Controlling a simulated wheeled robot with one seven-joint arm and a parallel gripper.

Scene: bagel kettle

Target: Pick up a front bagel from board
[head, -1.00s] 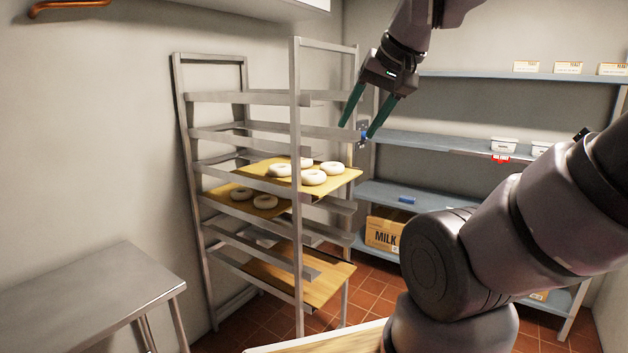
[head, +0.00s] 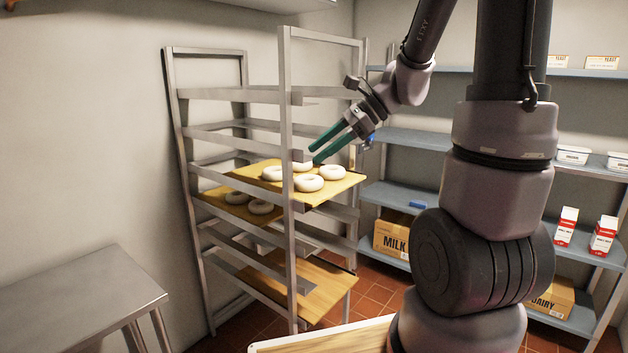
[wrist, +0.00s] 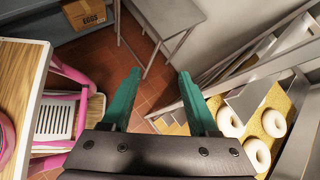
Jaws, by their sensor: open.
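Several pale bagels lie on a yellow board (head: 347,184) on the rack's upper level in the head view. A front bagel (head: 309,183) and another to its right (head: 332,172) sit near the board's right end; others are behind. My gripper (head: 313,156) is open and empty, with green fingers pointing left over the board's right part, apparently above the bagels. In the wrist view the gripper (wrist: 158,85) has its fingers spread, and nothing is between them. A bagel (wrist: 258,153) on the board lies to the right of the fingers there.
The metal rack's front post (head: 287,120) stands left of the fingers. A lower board (head: 235,212) holds more bagels, and a bare board (head: 320,285) lies beneath. A steel table (head: 80,300) is at left; blue shelves (head: 420,140) are behind right.

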